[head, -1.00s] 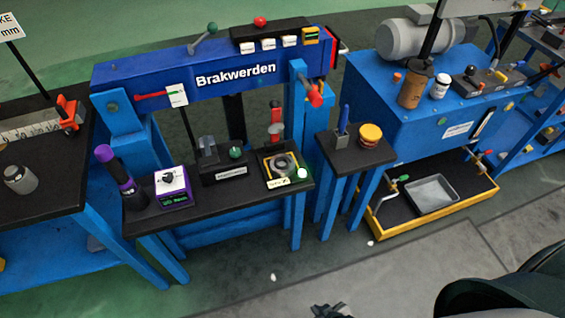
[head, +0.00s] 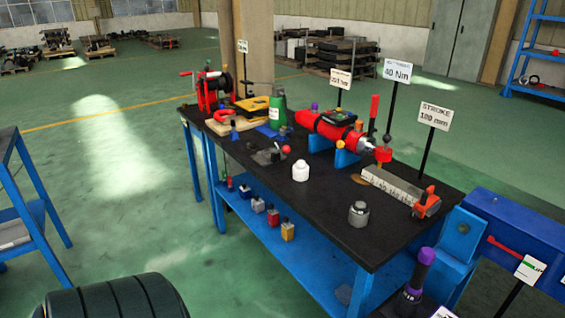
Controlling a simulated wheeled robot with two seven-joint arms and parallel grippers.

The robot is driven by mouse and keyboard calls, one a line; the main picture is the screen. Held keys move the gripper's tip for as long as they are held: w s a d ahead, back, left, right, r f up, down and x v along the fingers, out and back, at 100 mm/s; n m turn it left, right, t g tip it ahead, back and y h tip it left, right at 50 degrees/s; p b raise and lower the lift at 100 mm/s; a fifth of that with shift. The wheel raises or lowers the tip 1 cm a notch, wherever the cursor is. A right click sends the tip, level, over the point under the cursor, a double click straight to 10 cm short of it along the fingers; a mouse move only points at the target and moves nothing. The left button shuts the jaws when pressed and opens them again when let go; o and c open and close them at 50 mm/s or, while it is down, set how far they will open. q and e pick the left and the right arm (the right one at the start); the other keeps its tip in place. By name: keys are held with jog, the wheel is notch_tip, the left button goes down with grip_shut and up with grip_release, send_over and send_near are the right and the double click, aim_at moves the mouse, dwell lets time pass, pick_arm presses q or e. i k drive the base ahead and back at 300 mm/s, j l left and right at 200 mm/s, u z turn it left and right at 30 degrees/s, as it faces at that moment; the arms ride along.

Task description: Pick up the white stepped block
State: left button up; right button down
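A small white stepped block (head: 301,171), with a narrower top on a wider base, stands upright on the black top of a blue workbench (head: 330,215), near its front edge. It is the white piece that best fits the task's name; its finer shape is too small to tell. Nothing touches it. Neither of my grippers shows in the head view.
A grey metal cylinder (head: 358,214) stands to its right and a red cylinder tool (head: 325,126) lies behind. A green bottle (head: 277,110) and small tools are to the left. Several small coloured blocks sit on the lower shelf.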

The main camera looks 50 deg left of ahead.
aim_at(301, 170)
jog(key=u, duration=1.5)
jog(key=i+j+z, duration=0.95)
jog(key=i+j, duration=0.05)
jog(key=i, duration=0.05)
